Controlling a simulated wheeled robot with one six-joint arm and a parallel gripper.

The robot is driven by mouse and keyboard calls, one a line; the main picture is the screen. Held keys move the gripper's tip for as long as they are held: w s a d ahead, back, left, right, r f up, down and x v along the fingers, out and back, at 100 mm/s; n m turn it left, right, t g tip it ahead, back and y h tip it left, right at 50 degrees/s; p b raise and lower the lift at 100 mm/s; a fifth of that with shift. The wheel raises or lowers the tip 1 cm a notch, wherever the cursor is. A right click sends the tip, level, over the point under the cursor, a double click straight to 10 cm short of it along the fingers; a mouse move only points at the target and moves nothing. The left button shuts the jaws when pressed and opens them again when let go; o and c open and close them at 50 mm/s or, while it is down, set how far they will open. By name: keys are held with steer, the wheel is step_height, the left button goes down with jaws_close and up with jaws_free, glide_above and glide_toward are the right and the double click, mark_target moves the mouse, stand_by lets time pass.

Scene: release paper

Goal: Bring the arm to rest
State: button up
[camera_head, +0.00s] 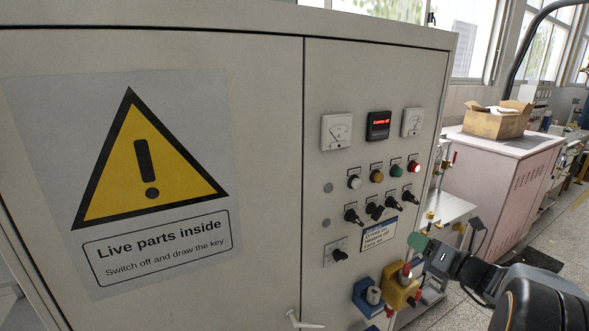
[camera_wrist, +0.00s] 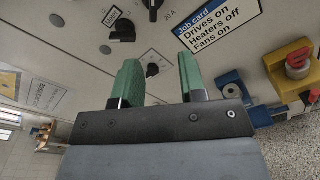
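My gripper (camera_wrist: 158,60) has two green fingers set apart with a clear gap and nothing between them, so it is open. In the head view my gripper (camera_head: 419,242) is at the lower right, in front of the right part of the grey control cabinet (camera_head: 270,200). In the wrist view the cabinet face lies beyond the fingers, with a small black knob (camera_wrist: 152,70) seen between them. I cannot tell how far the fingertips are from the panel, but no grip on a control shows. My dark arm (camera_head: 540,300) reaches in from the lower right.
The cabinet carries dials, lamps, several black switches, a job card (camera_head: 379,233) and a yellow warning sign (camera_head: 150,165). A yellow box with a red button (camera_head: 402,285) and a blue box (camera_head: 368,297) project below. A bench with a cardboard box (camera_head: 497,120) stands behind right.

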steer(key=s+a+f+n+g+h, duration=0.1)
steer(key=s+a+f+n+g, duration=0.85)
steer(key=n, duration=0.85)
steer(key=s+a+r+n+g+h, duration=0.1)
steer(key=s+a+n+h, duration=0.5)
steer(key=n, duration=1.3)
steer(key=shift+s+a+r+n+g, duration=0.35)
steer(key=shift+s+a+g, duration=0.3)
steer(key=shift+s+a, duration=0.5)
